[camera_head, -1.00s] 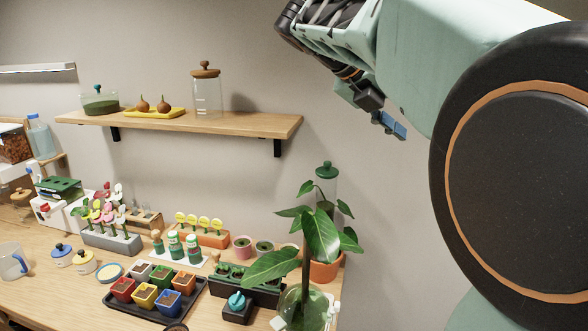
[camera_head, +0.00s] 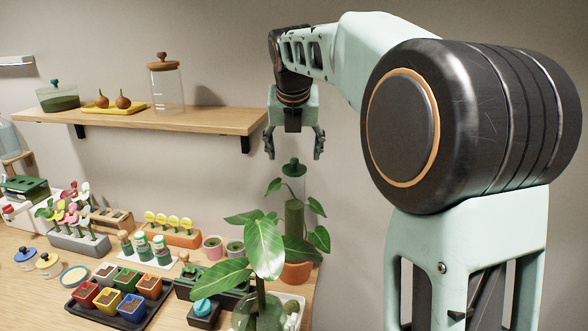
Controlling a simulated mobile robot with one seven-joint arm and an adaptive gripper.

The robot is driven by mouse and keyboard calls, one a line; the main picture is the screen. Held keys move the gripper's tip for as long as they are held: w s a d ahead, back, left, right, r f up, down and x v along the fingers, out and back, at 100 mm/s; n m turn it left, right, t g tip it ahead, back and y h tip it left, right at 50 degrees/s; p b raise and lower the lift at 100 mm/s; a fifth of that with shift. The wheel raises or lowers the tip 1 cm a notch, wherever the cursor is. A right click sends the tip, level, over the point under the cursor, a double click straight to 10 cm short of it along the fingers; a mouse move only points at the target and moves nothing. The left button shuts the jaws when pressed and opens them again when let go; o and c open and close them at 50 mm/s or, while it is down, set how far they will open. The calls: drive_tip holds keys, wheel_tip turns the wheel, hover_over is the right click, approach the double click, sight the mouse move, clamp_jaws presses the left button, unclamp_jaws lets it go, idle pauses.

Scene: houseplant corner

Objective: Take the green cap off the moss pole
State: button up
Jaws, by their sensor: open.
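The green cap (camera_head: 293,168) sits on top of the moss pole (camera_head: 294,217), with a clear section showing between the cap and the green pole. The pole stands upright in an orange pot (camera_head: 296,271) at the right end of the table, with leaves around it. My gripper (camera_head: 294,156) points down over the cap, its two fingers spread to the left and right of it and their tips a little above it in the picture. It is open and holds nothing. Whether the fingers line up with the cap in depth, I cannot tell.
A wooden shelf (camera_head: 150,121) with a glass jar (camera_head: 167,90) is on the wall left of my gripper. A large-leaved plant (camera_head: 265,248) stands in front of the pot. Colourful small pots (camera_head: 131,305) fill a tray further left. The wall right of the pole is bare.

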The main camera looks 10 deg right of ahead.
sight(294, 162)
drive_tip(key=shift+w+p+x, duration=0.15)
drive_tip(key=shift+p+x, duration=0.15)
drive_tip(key=shift+x, duration=1.2)
drive_tip(key=shift+w+p+x, duration=0.15)
drive_tip(key=shift+p+x, duration=0.1)
drive_tip(key=shift+x, duration=1.25)
drive_tip(key=shift+r, duration=0.15)
drive_tip(key=shift+c, duration=0.5)
drive_tip(key=c, duration=0.8)
